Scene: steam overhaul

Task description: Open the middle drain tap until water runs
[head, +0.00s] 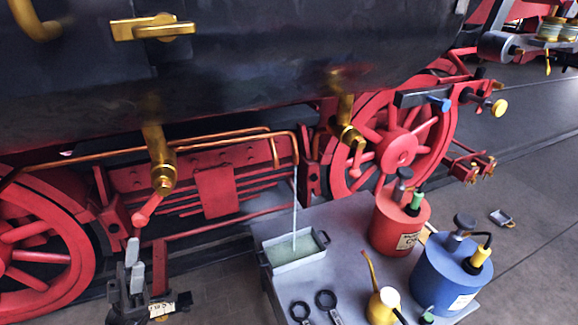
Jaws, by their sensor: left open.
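A brass drain tap (160,160) hangs under the black boiler side at the left, with a red lever (147,210) slanting down to the left. A second brass tap (347,130) hangs further right, by the red wheel. I cannot tell from this view which is the middle one. A copper pipe (215,139) runs right and bends down; a thin stream of water (295,205) falls from its end into a grey tray (293,263). My left gripper (134,264) is open and empty, just below the red lever, apart from it. My right gripper is not in view.
A grey bench (350,225) carries the tray, two dark ring spanners (327,302), a red can (400,225), a blue can (450,275) and a brass oiler (383,305). Red wheels (40,260) stand behind. Floor at far right is mostly clear.

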